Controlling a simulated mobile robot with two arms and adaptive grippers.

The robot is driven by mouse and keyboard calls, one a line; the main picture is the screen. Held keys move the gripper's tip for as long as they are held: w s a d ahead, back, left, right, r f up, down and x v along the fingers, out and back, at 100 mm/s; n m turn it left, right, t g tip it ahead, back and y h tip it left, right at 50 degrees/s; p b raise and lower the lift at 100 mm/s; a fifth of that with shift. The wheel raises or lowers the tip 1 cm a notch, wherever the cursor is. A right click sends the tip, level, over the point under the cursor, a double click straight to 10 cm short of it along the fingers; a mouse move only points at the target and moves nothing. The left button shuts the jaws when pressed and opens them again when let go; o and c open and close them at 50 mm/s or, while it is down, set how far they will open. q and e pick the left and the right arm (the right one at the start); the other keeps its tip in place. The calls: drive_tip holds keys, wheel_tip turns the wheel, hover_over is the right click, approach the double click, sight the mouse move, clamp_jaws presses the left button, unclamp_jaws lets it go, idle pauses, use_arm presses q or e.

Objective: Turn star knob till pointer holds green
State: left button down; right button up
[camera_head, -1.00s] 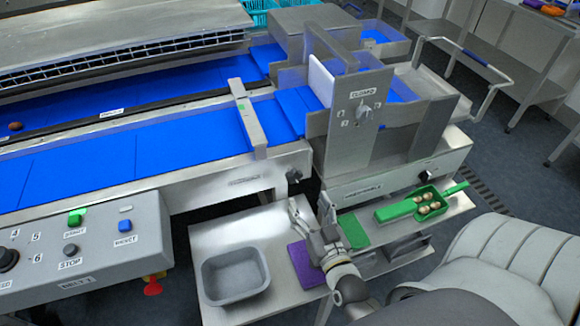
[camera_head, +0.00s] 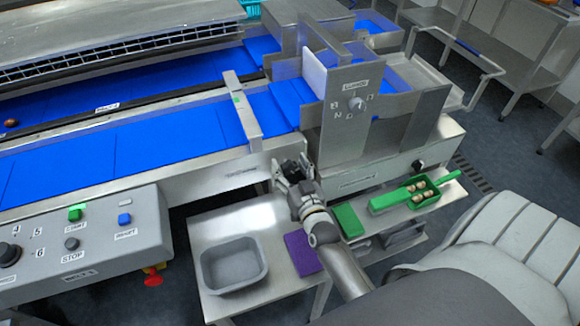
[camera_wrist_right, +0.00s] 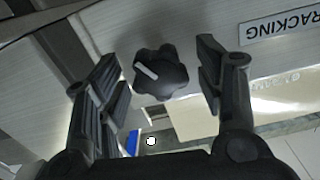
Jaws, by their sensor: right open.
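The black star knob (camera_wrist_right: 160,73), with a white line across its face, sits on a metal panel in the right wrist view. My right gripper (camera_wrist_right: 157,82) is open, with one finger on each side of the knob and gaps between. In the head view my right gripper (camera_head: 291,178) is at the conveyor's front side, by its right end, and largely covers the knob. A small green mark (camera_head: 236,98) shows on the metal bridge over the blue belt; I cannot make out a pointer there. My left gripper is not in view.
A TRACKING label (camera_wrist_right: 281,28) is beside the knob. Below the arm stand a side table with a grey tub (camera_head: 234,265) and a purple cloth (camera_head: 302,254). A control box (camera_head: 75,240) is at left.

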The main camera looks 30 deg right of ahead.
drive_tip(key=shift+c, duration=1.1)
drive_tip(key=c, duration=0.8)
drive_tip(key=shift+r+m+p, duration=0.1)
drive_tip(key=shift+m+p, duration=0.25)
drive_tip(key=shift+m, duration=0.55)
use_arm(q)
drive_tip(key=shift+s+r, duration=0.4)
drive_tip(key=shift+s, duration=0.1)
use_arm(e)
drive_tip(key=shift+d+m, duration=0.1)
drive_tip(key=shift+m, duration=1)
drive_tip(key=o, duration=1)
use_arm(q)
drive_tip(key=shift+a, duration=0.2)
use_arm(e)
drive_tip(key=shift+s, duration=0.15)
